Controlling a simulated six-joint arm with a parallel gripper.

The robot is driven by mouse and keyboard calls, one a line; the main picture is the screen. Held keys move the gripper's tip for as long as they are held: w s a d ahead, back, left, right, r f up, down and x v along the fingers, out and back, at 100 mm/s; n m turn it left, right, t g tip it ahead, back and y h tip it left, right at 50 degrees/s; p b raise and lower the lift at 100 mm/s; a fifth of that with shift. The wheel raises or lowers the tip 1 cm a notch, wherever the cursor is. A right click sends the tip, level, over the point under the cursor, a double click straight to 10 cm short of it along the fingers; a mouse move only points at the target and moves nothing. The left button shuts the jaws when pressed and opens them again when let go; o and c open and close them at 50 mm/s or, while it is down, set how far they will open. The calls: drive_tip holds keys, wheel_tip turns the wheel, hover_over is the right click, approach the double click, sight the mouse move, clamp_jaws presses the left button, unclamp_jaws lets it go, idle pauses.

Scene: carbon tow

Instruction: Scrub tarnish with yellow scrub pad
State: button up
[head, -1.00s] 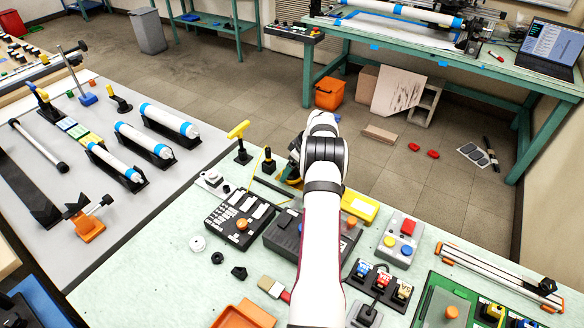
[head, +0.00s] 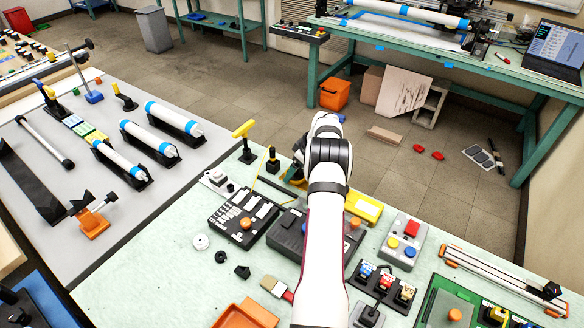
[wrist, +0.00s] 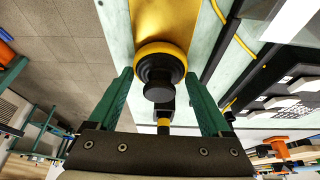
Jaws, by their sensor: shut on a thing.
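My gripper (wrist: 159,76) has two green fingers, one on each side of a round yellow-rimmed pad with a black stepped knob (wrist: 160,72). The fingertips are at the pad's rim and hold it. A gold-coloured plate (wrist: 165,22) lies directly beyond the pad in the wrist view. I cannot tell whether the pad touches it. No tarnish is clearly visible on its shown part. In the head view my gripper (head: 294,176) is largely hidden by my white arm, over the far edge of the pale green bench (head: 180,262).
A black keypad box (head: 243,218) stands left of my arm. A yellow block (head: 364,208) and a grey button box (head: 403,240) stand right of it. A yellow T-handled tool (head: 244,140) stands upright near the bench's far edge. An orange tray (head: 245,315) lies in front.

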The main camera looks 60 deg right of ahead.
drive_tip(key=shift+w, duration=1.35)
drive_tip(key=shift+s, duration=1.4)
drive_tip(key=shift+r, duration=3.1)
